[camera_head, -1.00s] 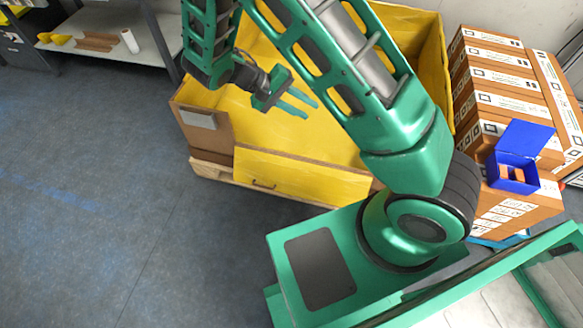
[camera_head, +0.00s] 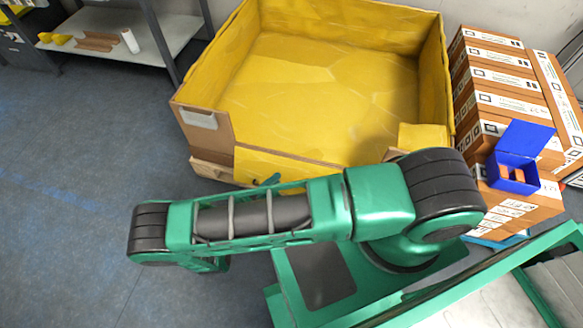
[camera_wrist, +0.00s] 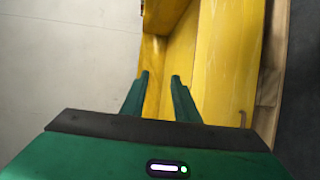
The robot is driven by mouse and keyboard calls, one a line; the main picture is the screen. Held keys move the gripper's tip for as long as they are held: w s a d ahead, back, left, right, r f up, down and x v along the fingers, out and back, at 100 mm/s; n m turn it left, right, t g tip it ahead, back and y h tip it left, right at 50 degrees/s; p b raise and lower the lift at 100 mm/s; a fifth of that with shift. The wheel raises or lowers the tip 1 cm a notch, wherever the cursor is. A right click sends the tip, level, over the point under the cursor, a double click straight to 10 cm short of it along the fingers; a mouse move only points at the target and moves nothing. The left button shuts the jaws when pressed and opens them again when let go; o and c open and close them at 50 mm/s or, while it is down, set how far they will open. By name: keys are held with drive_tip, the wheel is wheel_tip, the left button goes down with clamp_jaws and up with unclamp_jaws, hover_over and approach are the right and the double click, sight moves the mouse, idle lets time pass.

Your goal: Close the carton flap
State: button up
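The carton (camera_head: 215,68) is a large open box with a yellow lining, in the upper middle of the head view. Its front flap (camera_head: 262,164) is folded down at the near side, partly hidden by my arm. In the wrist view a yellow panel that looks like the flap (camera_wrist: 222,65), with a small handle, is right of my fingers. My gripper (camera_wrist: 160,80) is open, with a gap between its green fingers and nothing clearly held. In the head view it is mostly hidden behind my arm near the flap. I cannot tell whether it touches the flap.
Stacked brown boxes (camera_head: 495,75) stand right of the carton, with an open blue box (camera_head: 515,172) on them. A wooden pallet (camera_head: 210,169) is under the carton. A grey shelf (camera_head: 160,25) stands at the upper left. The floor at left is clear.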

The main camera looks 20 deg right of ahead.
drive_tip(key=w+d+f, duration=0.1)
drive_tip(key=w+d, duration=0.1)
drive_tip(key=d, duration=0.2)
drive_tip(key=w+d+f+t, duration=0.1)
drive_tip(key=w+d, duration=0.1)
drive_tip(key=d, duration=0.3)
drive_tip(key=shift+w, duration=0.35)
drive_tip(key=shift+d, duration=0.1)
clamp_jaws()
idle(1.2)
unclamp_jaws()
